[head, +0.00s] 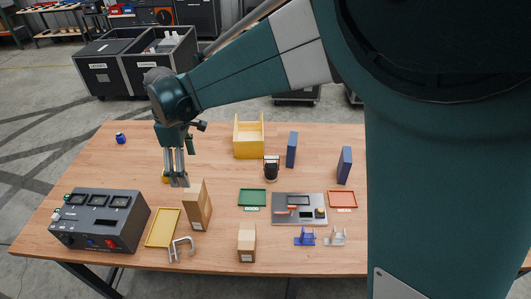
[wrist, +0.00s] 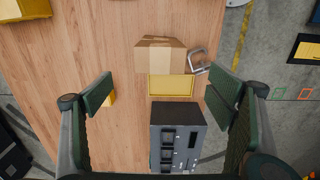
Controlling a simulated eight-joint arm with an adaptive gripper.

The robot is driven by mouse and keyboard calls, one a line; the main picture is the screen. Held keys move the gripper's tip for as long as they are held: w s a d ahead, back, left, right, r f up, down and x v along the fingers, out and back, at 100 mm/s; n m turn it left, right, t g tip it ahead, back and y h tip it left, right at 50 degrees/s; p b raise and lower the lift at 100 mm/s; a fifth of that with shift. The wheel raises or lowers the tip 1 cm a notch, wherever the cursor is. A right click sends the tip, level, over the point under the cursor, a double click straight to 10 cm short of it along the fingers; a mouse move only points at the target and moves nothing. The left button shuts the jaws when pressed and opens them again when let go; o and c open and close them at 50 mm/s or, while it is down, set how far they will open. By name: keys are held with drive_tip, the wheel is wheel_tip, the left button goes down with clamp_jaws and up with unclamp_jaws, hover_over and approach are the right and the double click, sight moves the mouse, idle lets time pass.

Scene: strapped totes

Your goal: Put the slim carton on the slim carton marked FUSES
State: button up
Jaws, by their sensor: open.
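Two brown cartons stand at the front of the table in the head view. The taller slim carton (head: 198,207) is left of the shorter carton (head: 247,241); both have a small white label low on the front, too small to read, so I cannot tell which is marked FUSES. Brown carton surfaces (wrist: 160,57) also show ahead in the wrist view. My gripper (head: 179,181) is open and empty, pointing down above the table just behind and left of the taller carton. Its spread fingers (wrist: 162,90) frame the wrist view.
A yellow tray (head: 162,228), a grey clamp (head: 181,250) and a dark power unit (head: 99,219) lie left. A yellow bin (head: 249,139), two upright blue boxes (head: 292,150), a green tray (head: 252,197) and a grey panel (head: 299,208) stand right. The back-left tabletop is mostly clear.

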drive_tip(key=s+d+r+m+t+y, duration=0.1)
drive_tip(key=d+r+m, duration=0.35)
drive_tip(key=d, duration=0.85)
drive_tip(key=s+d+r+m+t, duration=0.1)
drive_tip(key=d+r+m+t, duration=0.3)
drive_tip(key=d, duration=0.9)
drive_tip(key=s+d+m, duration=0.3)
drive_tip(key=s+d, duration=0.2)
drive_tip(key=d, duration=0.3)
drive_tip(key=s+d+m+t, duration=0.1)
drive_tip(key=s+d+m, duration=0.2)
drive_tip(key=s+d, duration=0.2)
drive_tip(key=s+d+m+t+h, duration=0.1)
drive_tip(key=s+d+m, duration=0.2)
drive_tip(key=d, duration=0.8)
drive_tip(key=shift+s+f, duration=0.35)
drive_tip(key=shift+s, duration=0.75)
